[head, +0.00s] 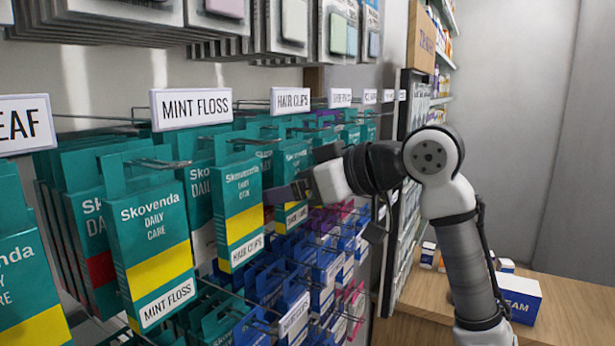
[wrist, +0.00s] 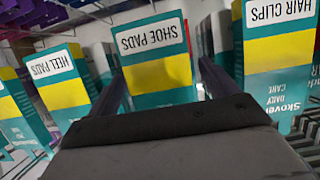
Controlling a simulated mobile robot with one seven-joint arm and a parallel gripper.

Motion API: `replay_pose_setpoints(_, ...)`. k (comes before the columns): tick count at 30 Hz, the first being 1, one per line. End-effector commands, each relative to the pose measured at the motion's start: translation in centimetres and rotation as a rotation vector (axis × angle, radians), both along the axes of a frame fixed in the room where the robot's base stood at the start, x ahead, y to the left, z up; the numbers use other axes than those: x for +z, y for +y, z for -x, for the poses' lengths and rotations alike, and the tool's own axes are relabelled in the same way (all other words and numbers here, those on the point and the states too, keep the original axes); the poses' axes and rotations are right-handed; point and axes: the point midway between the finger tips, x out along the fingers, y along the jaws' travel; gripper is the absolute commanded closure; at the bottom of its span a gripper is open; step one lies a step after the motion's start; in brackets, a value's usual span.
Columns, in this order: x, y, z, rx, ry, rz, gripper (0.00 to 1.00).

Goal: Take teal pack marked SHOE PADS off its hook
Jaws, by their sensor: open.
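The teal pack marked SHOE PADS (wrist: 158,62), with a yellow band and white label, shows upside down in the wrist view, framed between my two fingers. In the head view, I take the teal pack (head: 292,160) just beyond the HAIR CLIPS pack to be it; my gripper partly hides it and its label is hard to read. My gripper (head: 286,193) is open at the front of that pack, with a finger on either side in the wrist view. I cannot tell whether either finger touches it. Its hook end is not clear.
The HAIR CLIPS pack (head: 240,210) hangs close on one side, and the HEEL PADS pack (wrist: 58,82) on the other. The MINT FLOSS pack (head: 152,245) hangs nearer. Blue packs (head: 292,310) hang below. Free room lies right of the rack, above the wooden counter (head: 570,310).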

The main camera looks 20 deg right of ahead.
Motion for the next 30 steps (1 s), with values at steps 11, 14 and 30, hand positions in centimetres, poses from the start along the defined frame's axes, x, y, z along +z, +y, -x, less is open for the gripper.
replay_pose_setpoints(11, -0.05, 0.07, -0.06, 0.0, -0.001, 0.001, 0.29)
replay_pose_setpoints(14, -0.05, 0.06, -0.05, 0.0, -0.001, 0.001, 0.42)
replay_pose_setpoints(30, 0.6, 0.12, -0.04, 0.002, 0.0, 0.002, 0.63)
